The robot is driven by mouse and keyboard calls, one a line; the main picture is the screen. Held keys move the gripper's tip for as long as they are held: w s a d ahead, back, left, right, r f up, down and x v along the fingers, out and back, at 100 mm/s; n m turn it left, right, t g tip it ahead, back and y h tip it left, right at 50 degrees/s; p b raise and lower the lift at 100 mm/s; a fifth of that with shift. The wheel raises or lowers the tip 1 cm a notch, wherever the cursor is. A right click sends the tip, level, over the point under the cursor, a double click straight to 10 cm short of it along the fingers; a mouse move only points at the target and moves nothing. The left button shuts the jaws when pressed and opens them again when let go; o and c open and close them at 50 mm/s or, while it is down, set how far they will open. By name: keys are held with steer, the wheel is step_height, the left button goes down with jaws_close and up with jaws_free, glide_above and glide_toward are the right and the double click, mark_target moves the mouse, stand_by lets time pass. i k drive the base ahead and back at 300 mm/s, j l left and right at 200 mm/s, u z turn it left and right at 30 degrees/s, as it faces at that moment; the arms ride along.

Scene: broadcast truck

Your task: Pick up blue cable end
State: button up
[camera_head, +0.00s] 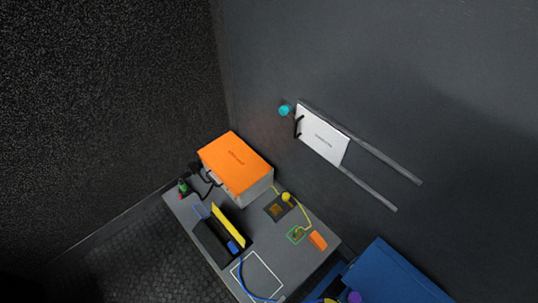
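A blue cable (241,272) runs down the left part of the grey bench (215,262) and curves off toward the bottom edge. Its upper end, a small blue block-like piece (235,247), sits at the lower end of a black box (212,241). I cannot tell whether this end is plugged in or only lies against the box. The other end is not clearly visible. My gripper does not show in this view.
An orange-topped box (236,167) stands at the bench's back, with a black cable (206,184) beside it. A yellow panel (229,226) stands by the black box. A yellow cable (305,214) and an orange block (317,240) lie right. A white panel (322,135) hangs on the wall.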

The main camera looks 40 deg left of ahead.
mark_target(233, 248)
steer(key=u, duration=1.2)
steer(key=i+j+u, duration=0.1)
steer(key=u, duration=0.25)
steer(key=i+u, duration=0.35)
steer(key=u, duration=0.35)
steer(key=i+j, duration=0.05)
